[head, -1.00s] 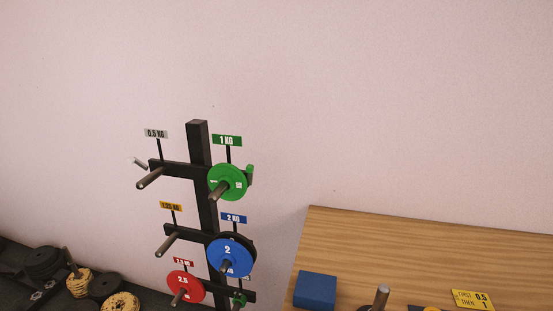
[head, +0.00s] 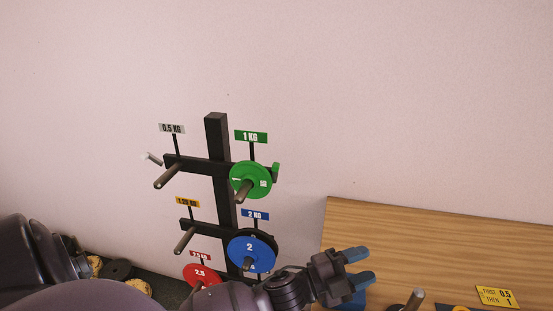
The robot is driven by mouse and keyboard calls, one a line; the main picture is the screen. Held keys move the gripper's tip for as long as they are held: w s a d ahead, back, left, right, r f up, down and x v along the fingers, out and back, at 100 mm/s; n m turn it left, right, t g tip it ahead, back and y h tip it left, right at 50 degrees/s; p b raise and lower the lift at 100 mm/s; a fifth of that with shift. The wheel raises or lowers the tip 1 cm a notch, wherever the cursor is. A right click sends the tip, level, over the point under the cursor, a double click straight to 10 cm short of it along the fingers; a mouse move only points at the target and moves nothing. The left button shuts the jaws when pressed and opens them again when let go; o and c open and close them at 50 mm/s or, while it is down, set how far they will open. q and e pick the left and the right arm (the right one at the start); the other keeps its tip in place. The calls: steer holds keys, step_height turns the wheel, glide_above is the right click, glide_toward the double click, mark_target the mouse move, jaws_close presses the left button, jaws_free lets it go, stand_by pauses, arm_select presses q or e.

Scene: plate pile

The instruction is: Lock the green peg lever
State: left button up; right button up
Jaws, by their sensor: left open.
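The green lever (head: 276,172) shows at the right end of the rack's top arm, just beside the green 1 kg plate (head: 262,184). The plate hangs on a dark peg (head: 243,192) below the green "1 KG" sign (head: 251,137). Part of the lever may be hidden behind the plate. My left gripper (head: 366,266) is open and empty, low and to the right of the lever, with its blue-grey fingertips pointing right in front of the table. It is well apart from the lever. My right gripper is not in view.
The black rack post (head: 217,130) carries a blue 2 kg plate (head: 262,250) and a red 2.5 kg plate (head: 196,274). A wooden table (head: 420,235) stands at right, with a blue block and a yellow card (head: 497,297). The wall behind is clear.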

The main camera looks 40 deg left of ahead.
arm_select(q)
steer(key=d+r+m+g+h+p, duration=0.1)
steer(key=d+r+m+g+h, duration=0.55)
steer(key=m+g, duration=0.7)
steer(key=m+g+y+p, duration=0.3)
steer(key=m+g+y, duration=0.3)
steer(key=m+y, duration=1.3)
glide_toward(276, 164)
steer(key=f+n+y, duration=0.1)
steer(key=f, duration=0.1)
steer(key=s+f+n+y, duration=0.1)
steer(key=f, duration=0.2)
steer(key=f+n+y, duration=0.1)
steer(key=f, duration=0.1)
steer(key=shift+s+a+f+n+p, duration=0.2)
steer(key=shift+s+f+n+p, duration=0.05)
steer(key=shift+s+f+p, duration=0.15)
steer(key=shift+s+a+f, duration=0.1)
steer(key=shift+a+f, duration=0.1)
steer(key=shift+f, duration=0.4)
